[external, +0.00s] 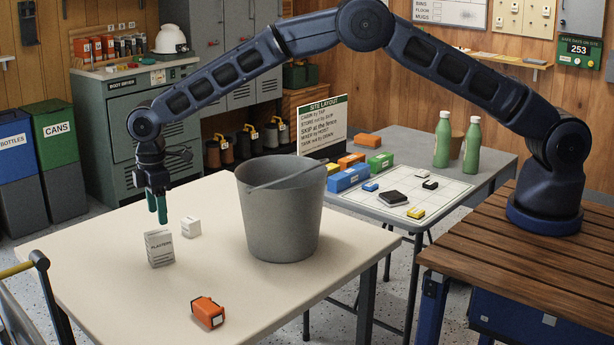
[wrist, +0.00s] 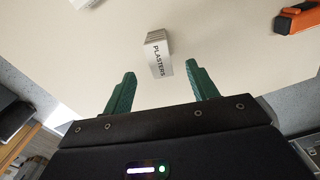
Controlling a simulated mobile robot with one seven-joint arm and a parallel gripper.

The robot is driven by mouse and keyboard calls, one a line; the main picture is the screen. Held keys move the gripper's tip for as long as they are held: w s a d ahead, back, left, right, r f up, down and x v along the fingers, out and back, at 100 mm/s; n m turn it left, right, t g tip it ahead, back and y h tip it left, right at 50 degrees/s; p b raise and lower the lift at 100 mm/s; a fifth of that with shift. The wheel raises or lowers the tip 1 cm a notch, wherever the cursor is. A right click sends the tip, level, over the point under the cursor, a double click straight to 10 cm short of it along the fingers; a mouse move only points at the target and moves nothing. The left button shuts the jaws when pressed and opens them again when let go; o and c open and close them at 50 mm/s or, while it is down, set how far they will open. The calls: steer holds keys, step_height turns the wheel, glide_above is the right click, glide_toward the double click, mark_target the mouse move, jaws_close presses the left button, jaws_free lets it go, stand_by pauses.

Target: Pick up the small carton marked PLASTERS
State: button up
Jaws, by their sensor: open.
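The small white carton marked PLASTERS (external: 159,248) stands upright on the cream table (external: 110,285), near its left side. In the wrist view the carton (wrist: 158,56) shows ahead of the fingertips, between their lines, with its lettering visible. My gripper (external: 158,208) points down above the table, above and apart from the carton. Its green fingers are spread and empty, and they also show in the wrist view (wrist: 162,80).
A smaller white box (external: 190,227) stands just right of the carton. An orange object (external: 208,311) lies at the front. The table's front left is clear.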

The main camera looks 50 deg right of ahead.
mark_target(160, 249)
steer(key=shift+s+a+f, duration=0.1)
steer(key=shift+a+f, duration=0.15)
steer(key=shift+f, duration=0.4)
step_height(160, 249, down, 4)
steer(key=shift+f, duration=0.15)
steer(key=shift+w+f, duration=0.15)
steer(key=shift+f, duration=1.35)
steer(key=shift+w+f, duration=0.15)
steer(key=shift+f, duration=1.3)
steer(key=c, duration=1.1)
steer(key=shift+o, duration=0.2)
steer(key=shift+r, duration=0.15)
